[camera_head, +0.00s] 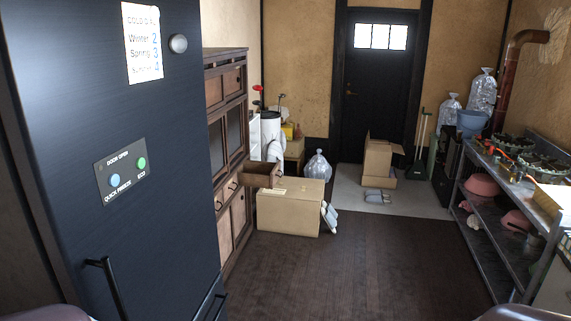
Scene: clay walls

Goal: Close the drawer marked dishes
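A tall wooden cabinet (227,145) stands at the left, just beyond the fridge. One of its drawers (262,178) is pulled out to the right, above a cardboard box. I cannot read any "dishes" mark on it from here. Other drawers below and beside it, with dark handles, look shut. Neither of my grippers shows; only small parts of my own body appear along the bottom edge.
A dark fridge (110,170) fills the near left. A metal shelf (500,230) lines the right. The dark wooden floor (350,270) between is clear.

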